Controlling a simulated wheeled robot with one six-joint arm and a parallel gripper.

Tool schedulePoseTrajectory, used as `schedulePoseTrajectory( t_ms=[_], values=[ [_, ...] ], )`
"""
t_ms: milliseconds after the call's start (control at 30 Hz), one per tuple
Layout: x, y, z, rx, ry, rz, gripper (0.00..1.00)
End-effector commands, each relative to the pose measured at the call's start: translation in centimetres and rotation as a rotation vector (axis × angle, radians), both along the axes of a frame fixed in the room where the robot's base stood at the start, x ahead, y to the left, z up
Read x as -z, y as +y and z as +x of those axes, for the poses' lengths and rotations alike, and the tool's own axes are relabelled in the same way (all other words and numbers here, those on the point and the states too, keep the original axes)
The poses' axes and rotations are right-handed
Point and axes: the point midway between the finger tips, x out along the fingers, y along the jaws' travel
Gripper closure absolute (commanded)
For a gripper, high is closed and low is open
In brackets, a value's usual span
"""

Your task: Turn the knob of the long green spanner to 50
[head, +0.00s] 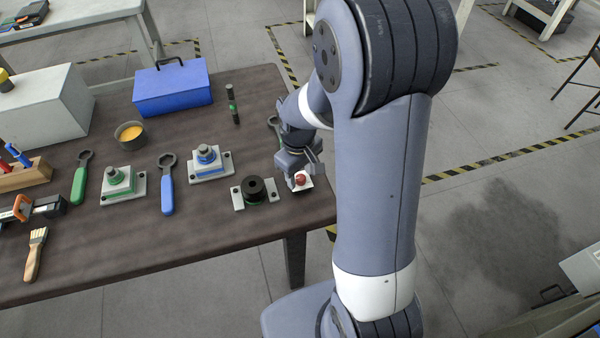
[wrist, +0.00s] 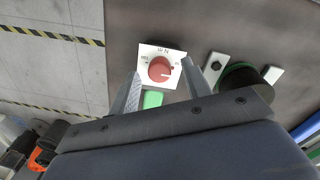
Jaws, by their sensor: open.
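A red knob (wrist: 160,70) sits on a white dial plate (wrist: 147,50) in the wrist view. Its dark pointer mark faces right; the dial's figures are too small to read surely. A green piece (wrist: 152,98), seemingly the long green spanner's handle, shows just below the plate; the rest is hidden. In the head view the knob (head: 301,178) is near the table's right end. My gripper (wrist: 161,72) is open, its fingers on either side of the knob with gaps visible. A spanner ring (head: 274,121) shows behind my arm; I cannot tell whether it belongs to the same spanner.
A black cylinder on a bolted plate (head: 254,190) stands close left of the knob. Farther left are a blue-trimmed fixture (head: 208,162), a blue spanner (head: 167,185), a green-trimmed fixture (head: 120,183) and a shorter green spanner (head: 80,180). A blue toolbox (head: 172,88) stands behind.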

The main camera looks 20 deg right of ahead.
Motion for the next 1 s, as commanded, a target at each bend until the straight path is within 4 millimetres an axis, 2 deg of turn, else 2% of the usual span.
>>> schedulePoseTrajectory(
  t_ms=[400, 500, 700, 1000],
  values=[
    [-7.7, 0.3, -0.1, -0.001, -0.005, 0.001, 0.54],
    [-9.1, 0.3, -0.1, -0.001, -0.004, 0.000, 0.54],
    [-10.3, 0.4, -0.2, -0.001, 0.000, 0.000, 0.54],
    [-10.3, 0.4, -0.2, -0.001, 0.000, 0.000, 0.54]
  ],
)
